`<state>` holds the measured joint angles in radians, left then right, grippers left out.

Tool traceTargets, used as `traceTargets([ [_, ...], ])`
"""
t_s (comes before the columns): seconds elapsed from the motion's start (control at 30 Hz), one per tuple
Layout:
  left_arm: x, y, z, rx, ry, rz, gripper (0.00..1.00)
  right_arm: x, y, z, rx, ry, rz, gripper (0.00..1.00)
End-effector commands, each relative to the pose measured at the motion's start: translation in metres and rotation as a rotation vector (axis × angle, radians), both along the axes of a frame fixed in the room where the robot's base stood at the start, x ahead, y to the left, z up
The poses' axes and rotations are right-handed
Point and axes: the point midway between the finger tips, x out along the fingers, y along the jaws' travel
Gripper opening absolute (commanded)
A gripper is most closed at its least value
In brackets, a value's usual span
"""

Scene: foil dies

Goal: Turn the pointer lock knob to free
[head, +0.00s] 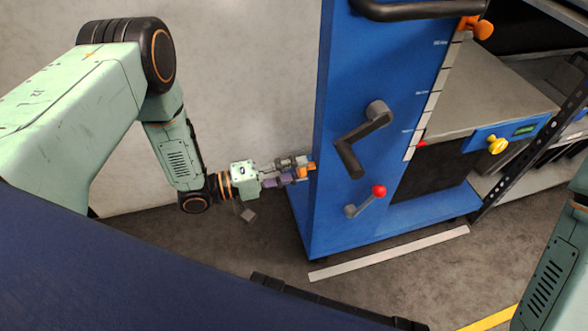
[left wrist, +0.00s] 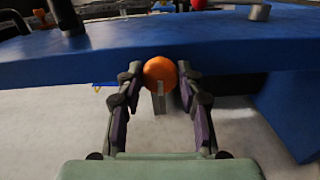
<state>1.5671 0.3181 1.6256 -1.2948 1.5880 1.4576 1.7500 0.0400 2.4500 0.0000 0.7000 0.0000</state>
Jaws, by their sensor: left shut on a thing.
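An orange round knob (head: 312,167) sits on the left side face of the blue machine (head: 340,215). My left gripper (head: 303,171) reaches it from the left and is shut on it. In the left wrist view the same orange knob (left wrist: 160,74) lies between the two fingertips (left wrist: 160,78), with a pale strip below it. Another orange knob (head: 482,28) stands at the top of the white scale on the machine's front. The pictures show no label on either orange knob. My right gripper is out of view; only part of that arm shows at the right edge.
A black crank (head: 362,140) and a red-tipped lever (head: 377,191) stick out of the machine's front. A yellow knob (head: 497,145) sits by a small display. A dark shelf rack (head: 535,150) stands at the right. The floor left of the machine is mostly clear.

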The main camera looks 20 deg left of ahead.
Motion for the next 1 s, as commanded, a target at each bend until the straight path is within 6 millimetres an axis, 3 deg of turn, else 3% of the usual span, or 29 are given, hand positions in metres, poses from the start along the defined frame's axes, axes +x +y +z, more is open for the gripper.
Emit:
traceTargets([
  [0.7, -0.0009, 0.0, -0.0005, -0.041, 0.064, -0.001, 0.05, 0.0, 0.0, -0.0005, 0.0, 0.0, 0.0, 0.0],
  [0.73, -0.0009, 0.0, -0.0005, -0.042, 0.064, -0.001, 0.38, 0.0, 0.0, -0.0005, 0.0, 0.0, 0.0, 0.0],
  [1.0, -0.0005, 0.0, -0.0002, -0.041, 0.062, -0.001, 0.59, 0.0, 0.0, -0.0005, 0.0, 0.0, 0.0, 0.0],
])
